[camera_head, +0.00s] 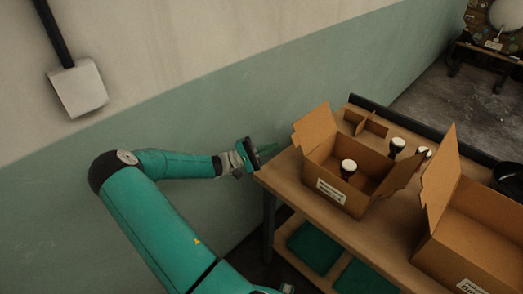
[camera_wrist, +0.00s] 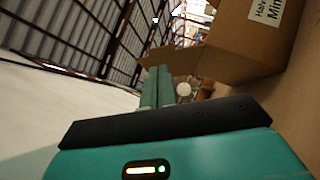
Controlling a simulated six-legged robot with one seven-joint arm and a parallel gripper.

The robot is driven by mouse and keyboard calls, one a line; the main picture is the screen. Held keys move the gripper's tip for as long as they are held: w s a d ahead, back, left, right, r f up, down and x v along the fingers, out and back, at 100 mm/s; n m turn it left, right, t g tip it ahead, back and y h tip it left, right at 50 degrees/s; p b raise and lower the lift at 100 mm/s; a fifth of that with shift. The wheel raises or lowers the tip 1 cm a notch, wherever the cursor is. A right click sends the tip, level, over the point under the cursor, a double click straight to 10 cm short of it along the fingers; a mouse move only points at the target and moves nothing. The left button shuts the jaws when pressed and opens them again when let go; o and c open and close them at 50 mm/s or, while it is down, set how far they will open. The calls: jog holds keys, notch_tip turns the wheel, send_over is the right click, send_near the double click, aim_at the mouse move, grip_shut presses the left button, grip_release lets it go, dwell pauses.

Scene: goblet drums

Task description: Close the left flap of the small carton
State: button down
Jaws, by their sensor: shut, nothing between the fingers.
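The small carton (camera_head: 337,190) stands on the table with its top open. Its left flap (camera_head: 314,127) sticks up and outward from the carton's left side. Its right flap (camera_head: 403,175) also stands open, tilted outward. A goblet drum (camera_head: 348,168) with a white head shows inside the carton. My gripper (camera_head: 266,152) is shut and empty, left of the carton near the table's left corner, apart from the flap. In the wrist view the shut fingers (camera_wrist: 157,88) point toward a cardboard flap (camera_wrist: 172,60) and a carton with a white label (camera_wrist: 266,12).
A larger open carton (camera_head: 480,235) stands at the right, its flap raised. More drums (camera_head: 397,146) and a cardboard divider (camera_head: 365,125) are behind the small carton. The wooden table (camera_head: 290,180) has a bare strip at its left end. A wall (camera_head: 200,110) runs behind my arm.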

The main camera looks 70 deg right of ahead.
aim_at(295, 138)
jog(key=shift+x, duration=2.2)
jog(key=shift+r, duration=0.1)
